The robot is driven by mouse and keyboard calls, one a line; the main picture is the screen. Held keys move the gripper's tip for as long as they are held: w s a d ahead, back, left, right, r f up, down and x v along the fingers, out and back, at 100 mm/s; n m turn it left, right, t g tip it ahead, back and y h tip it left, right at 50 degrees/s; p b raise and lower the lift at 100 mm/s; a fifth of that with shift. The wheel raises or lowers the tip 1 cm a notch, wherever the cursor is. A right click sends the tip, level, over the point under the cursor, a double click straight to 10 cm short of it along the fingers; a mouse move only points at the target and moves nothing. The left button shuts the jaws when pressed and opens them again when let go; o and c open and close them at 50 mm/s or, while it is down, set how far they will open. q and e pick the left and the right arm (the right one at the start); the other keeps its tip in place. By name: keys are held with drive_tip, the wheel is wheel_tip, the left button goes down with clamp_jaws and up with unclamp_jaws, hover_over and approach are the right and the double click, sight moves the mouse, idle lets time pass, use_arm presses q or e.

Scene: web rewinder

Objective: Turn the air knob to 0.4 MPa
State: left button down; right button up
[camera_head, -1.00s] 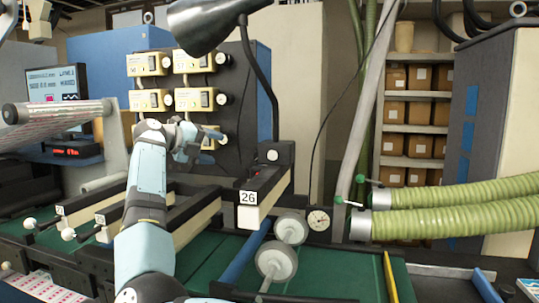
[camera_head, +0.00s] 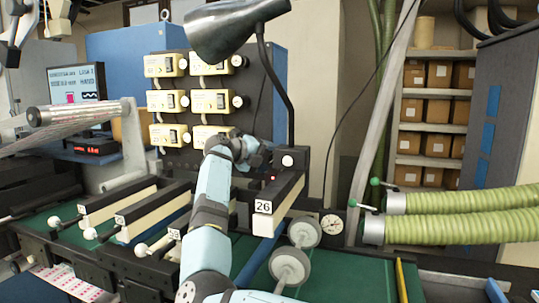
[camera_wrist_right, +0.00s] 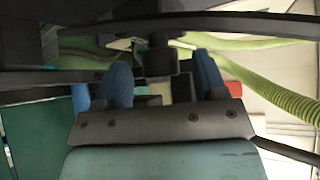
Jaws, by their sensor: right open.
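My right gripper (camera_head: 250,148) is at the end of the arm rising from the bottom centre in the head view. It is beside the black box (camera_head: 291,158) that has a pale round button and a small red light. In the right wrist view the two blue fingers (camera_wrist_right: 161,80) are apart, with nothing held between them. A dark round knob-like part (camera_wrist_right: 159,62) shows between and beyond them; I cannot tell whether it is the air knob. A round white dial gauge (camera_head: 332,225) sits lower right of the box; its reading is too small to tell.
A dark panel with several cream units (camera_head: 211,101) stands behind the arm. A lamp (camera_head: 232,28) hangs above. A beam labelled 26 (camera_head: 264,207) and grey rollers (camera_head: 290,267) are close by. Green hoses (camera_head: 460,203) run at right.

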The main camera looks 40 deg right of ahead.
drive_tip(key=shift+d, duration=0.3)
drive_tip(key=c, duration=0.9)
drive_tip(key=shift+f, duration=0.1)
drive_tip(key=m+t+y+b, duration=0.1)
drive_tip(key=b, duration=0.2)
drive_tip(key=shift+s+m, duration=0.15)
drive_tip(key=shift+m, duration=0.15)
drive_tip(key=t+y+b, duration=0.1)
drive_tip(key=m+t+y+b, duration=0.1)
drive_tip(key=shift+s+r+m+b, duration=0.15)
drive_tip(key=shift+r+m+b, duration=0.1)
drive_tip(key=shift+m+b, duration=0.1)
drive_tip(key=shift+d+r+t+b, duration=0.1)
drive_tip(key=shift+t+b, duration=0.2)
